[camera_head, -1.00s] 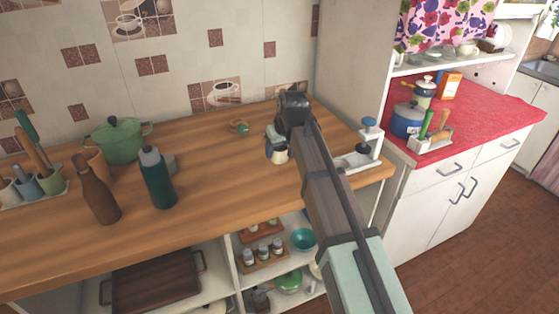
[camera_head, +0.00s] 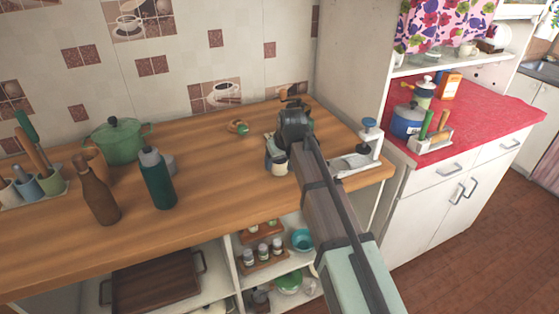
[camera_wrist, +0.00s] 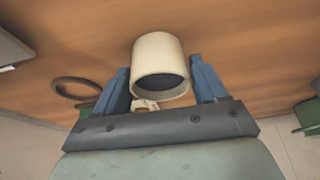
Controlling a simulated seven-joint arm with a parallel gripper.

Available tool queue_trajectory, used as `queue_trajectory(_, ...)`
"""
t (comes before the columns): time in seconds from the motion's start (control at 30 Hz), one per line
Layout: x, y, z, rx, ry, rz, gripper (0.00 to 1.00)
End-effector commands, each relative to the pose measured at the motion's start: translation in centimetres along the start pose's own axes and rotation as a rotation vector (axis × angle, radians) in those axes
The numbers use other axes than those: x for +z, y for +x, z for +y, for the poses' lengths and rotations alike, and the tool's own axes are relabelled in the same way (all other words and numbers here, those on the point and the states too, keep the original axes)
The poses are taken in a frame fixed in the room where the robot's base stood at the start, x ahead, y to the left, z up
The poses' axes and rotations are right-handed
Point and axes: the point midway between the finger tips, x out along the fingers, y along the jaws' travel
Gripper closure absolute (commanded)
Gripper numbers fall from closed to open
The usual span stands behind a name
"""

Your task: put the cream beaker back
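The cream beaker (camera_head: 278,168) is upright near the right end of the wooden counter, just below my gripper (camera_head: 280,150). In the wrist view the beaker (camera_wrist: 160,60) sits between the two blue fingers of my gripper (camera_wrist: 160,78), with its dark mouth facing the camera. The fingers lie close along both its sides, and the beaker has moved together with them, so they appear shut on it. I cannot tell whether its base touches the counter.
A white and grey stand with a blue knob (camera_head: 366,140) is to the right. Behind my gripper is a partly hidden item with a handle (camera_head: 291,98). A small brown and green item (camera_head: 238,127), a green bottle (camera_head: 157,180) and a green pot (camera_head: 119,140) stand left. The middle counter is clear.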

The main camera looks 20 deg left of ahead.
Motion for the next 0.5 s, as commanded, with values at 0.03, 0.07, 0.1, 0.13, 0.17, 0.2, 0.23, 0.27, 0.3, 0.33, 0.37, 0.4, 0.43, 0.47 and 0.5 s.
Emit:
queue_trajectory(0.03, -0.01, -0.01, 0.00, 0.000, 0.000, 0.000, 0.23)
queue_trajectory(0.07, -0.01, -0.01, 0.00, 0.000, 0.000, 0.000, 0.21)
queue_trajectory(0.1, -0.01, -0.01, 0.00, 0.000, 0.000, 0.000, 0.17)
queue_trajectory(0.13, -0.01, -0.02, 0.00, 0.000, 0.000, 0.000, 0.14)
queue_trajectory(0.17, -0.01, -0.02, 0.00, 0.000, 0.000, 0.000, 0.11)
queue_trajectory(0.2, -0.01, -0.02, 0.00, 0.000, 0.000, 0.000, 0.11)
queue_trajectory(0.23, -0.01, -0.02, 0.00, 0.000, 0.000, 0.000, 0.11)
queue_trajectory(0.27, -0.01, -0.02, 0.01, 0.000, 0.000, 0.000, 0.11)
queue_trajectory(0.3, -0.01, -0.02, 0.01, 0.000, 0.000, 0.000, 0.11)
queue_trajectory(0.33, -0.01, -0.02, 0.01, 0.000, 0.000, 0.000, 0.11)
queue_trajectory(0.37, -0.01, -0.03, 0.01, 0.000, 0.000, 0.000, 0.11)
queue_trajectory(0.4, -0.03, -0.06, 0.00, 0.000, 0.000, 0.000, 0.11)
queue_trajectory(0.43, -0.06, -0.12, 0.00, 0.000, 0.000, 0.000, 0.11)
queue_trajectory(0.47, -0.11, -0.21, 0.00, 0.000, 0.000, 0.001, 0.11)
queue_trajectory(0.5, -0.17, -0.40, 0.01, 0.000, 0.000, 0.001, 0.11)
